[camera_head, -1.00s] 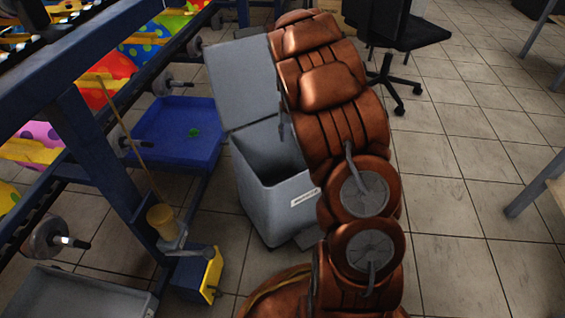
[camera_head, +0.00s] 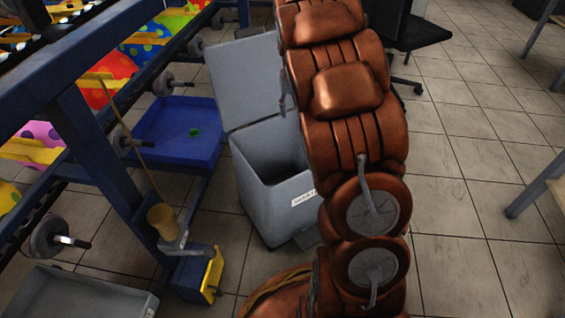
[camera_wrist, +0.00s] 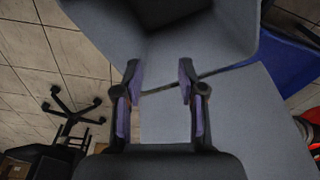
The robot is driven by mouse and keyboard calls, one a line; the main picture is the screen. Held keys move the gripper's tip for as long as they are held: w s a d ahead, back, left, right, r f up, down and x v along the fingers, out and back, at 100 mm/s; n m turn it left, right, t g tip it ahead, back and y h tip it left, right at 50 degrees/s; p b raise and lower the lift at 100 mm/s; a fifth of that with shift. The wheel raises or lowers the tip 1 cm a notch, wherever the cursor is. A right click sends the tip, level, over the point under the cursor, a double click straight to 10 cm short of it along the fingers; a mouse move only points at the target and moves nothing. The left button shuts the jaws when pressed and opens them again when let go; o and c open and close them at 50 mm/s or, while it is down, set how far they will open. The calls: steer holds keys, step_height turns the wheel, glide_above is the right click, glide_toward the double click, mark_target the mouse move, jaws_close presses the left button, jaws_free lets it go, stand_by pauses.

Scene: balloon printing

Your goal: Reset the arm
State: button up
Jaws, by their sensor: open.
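My gripper (camera_wrist: 160,90) shows in the wrist view with its two fingers apart and nothing between them. Behind the fingers is the grey bin (camera_wrist: 90,25), with its opening at the top of the picture and its raised lid (camera_wrist: 240,130) below and to the right. In the head view the same grey bin (camera_head: 262,190) stands open on the floor, its lid (camera_head: 245,80) up. My copper arm rises just right of the bin and covers its right side. My gripper is out of the head view.
A blue tray (camera_head: 180,130) with a small green piece (camera_head: 194,132) lies left of the bin. A blue rack (camera_head: 90,150) with colourful balloon prints fills the left. A black office chair (camera_head: 410,35) stands behind my arm. Tiled floor at the right (camera_head: 465,210) is mostly clear.

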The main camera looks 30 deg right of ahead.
steer(key=shift+r, duration=0.6)
steer(key=shift+s+r, duration=0.1)
steer(key=s+a+r+n+p, duration=0.1)
steer(key=s+a+r+p, duration=0.4)
steer(key=r+p, duration=0.35)
steer(key=s+a+r+g+p, duration=0.1)
steer(key=s+a+r+p, duration=0.5)
steer(key=r, duration=0.3)
steer(key=s+a+r+n+p, duration=0.1)
steer(key=s+a+r+p, duration=0.35)
steer(key=r+p, duration=0.4)
steer(key=s+a+r+n+g+p, duration=0.1)
steer(key=s+a+r+p, duration=0.3)
steer(key=s+r+p, duration=0.4)
steer(key=s+a+r+n+g+p, duration=0.1)
steer(key=s+a+r+p, duration=0.2)
steer(key=s+r+p, duration=0.6)
steer(key=s+p, duration=0.2)
steer(key=s, duration=0.1)
steer(key=shift+s+a+r+n+y, duration=0.15)
steer(key=shift+s+a+n+y, duration=0.15)
steer(key=shift+s+a+n, duration=0.1)
